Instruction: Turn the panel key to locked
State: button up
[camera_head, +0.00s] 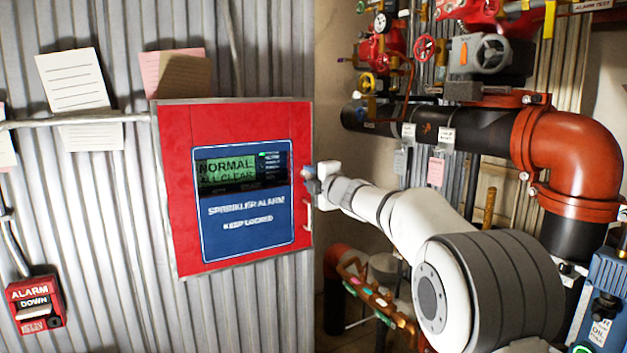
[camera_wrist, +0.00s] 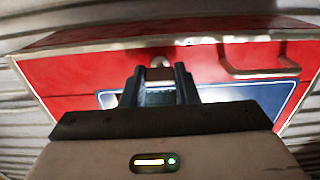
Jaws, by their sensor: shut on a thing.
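The red alarm panel (camera_head: 180,215) is on the corrugated wall, with its door closed. Its blue plate (camera_head: 247,242) reads "SPRINKLER ALARM, KEEP LOCKED". My gripper (camera_head: 310,180) is at the right edge of the door, above the door handle (camera_head: 308,216). In the wrist view the two fingers (camera_wrist: 158,80) are close to the panel face and shut on the key (camera_wrist: 160,63), of which only a small pale part shows between the fingertips. The key's turn angle cannot be read. In the head view my gripper hides the key.
The panel's display (camera_head: 226,171) reads "NORMAL ALL CLEAR". In the wrist view the handle (camera_wrist: 262,70) stands out to the right of the fingers. Black and red pipes (camera_head: 565,160) with valves crowd the right side. A red alarm box (camera_head: 37,303) is at lower left.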

jog(key=shift+c, duration=0.2)
jog(key=o, duration=1)
jog(key=b+v, duration=0.1)
jog(key=v, duration=0.7)
jog(key=shift+w+d, duration=0.15)
jog(key=shift+d, duration=0.05)
